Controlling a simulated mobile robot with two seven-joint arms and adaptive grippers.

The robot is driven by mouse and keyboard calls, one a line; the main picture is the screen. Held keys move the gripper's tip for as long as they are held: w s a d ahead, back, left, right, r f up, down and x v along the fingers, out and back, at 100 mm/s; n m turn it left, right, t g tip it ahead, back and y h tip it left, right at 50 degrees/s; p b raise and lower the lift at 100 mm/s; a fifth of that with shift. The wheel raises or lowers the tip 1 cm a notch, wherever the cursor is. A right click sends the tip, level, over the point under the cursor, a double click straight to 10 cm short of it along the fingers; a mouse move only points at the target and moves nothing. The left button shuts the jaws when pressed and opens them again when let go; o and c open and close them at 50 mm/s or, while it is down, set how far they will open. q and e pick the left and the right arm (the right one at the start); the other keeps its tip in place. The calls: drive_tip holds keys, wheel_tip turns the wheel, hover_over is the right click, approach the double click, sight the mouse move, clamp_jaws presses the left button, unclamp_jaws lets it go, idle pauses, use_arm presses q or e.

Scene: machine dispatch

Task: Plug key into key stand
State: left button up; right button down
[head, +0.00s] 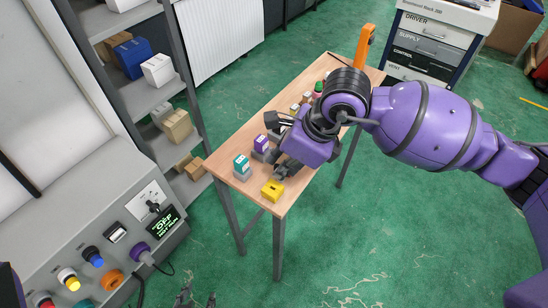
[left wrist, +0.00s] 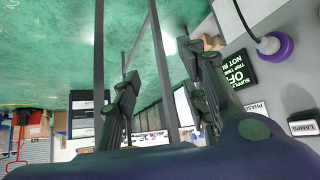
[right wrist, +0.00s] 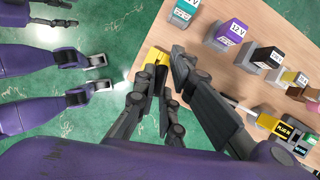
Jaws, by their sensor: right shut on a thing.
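A yellow block with a dark slot (head: 272,190), which looks like the key stand, sits near the table's front corner. It also shows behind the fingertips in the right wrist view (right wrist: 155,58). My right gripper (head: 283,171) is just above and beside this block, pointing down. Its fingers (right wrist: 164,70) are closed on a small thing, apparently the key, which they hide. I cannot tell whether the key touches the block. My left gripper (head: 197,298) is low at the bottom of the head view, away from the table. Its fingers (left wrist: 163,90) are wide apart and empty.
A teal block (head: 242,166) and a purple block (head: 261,143) on grey bases stand beside my right gripper. More labelled blocks line the table (head: 238,198). A grey control panel (head: 110,205) with buttons and a display is on the left. Green floor is clear in front.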

drive_tip(key=a+r+m, duration=0.1)
drive_tip(key=a+m+t, duration=0.1)
drive_tip(key=shift+w+r+m+h, duration=0.2)
drive_tip(key=shift+r+m+h, duration=0.1)
drive_tip(key=shift+r, duration=0.05)
use_arm(q)
drive_tip(key=shift+w+r, duration=0.2)
drive_tip(key=shift+w, duration=0.35)
use_arm(e)
drive_tip(key=shift+r, duration=0.1)
use_arm(q)
drive_tip(key=shift+w, duration=0.15)
use_arm(e)
drive_tip(key=shift+f, duration=1.1)
drive_tip(key=shift+f+b, duration=0.55)
drive_tip(key=shift+f, duration=0.65)
use_arm(q)
drive_tip(key=shift+s+a+f, duration=0.25)
drive_tip(key=shift+s+f, duration=0.3)
drive_tip(key=shift+f, duration=0.1)
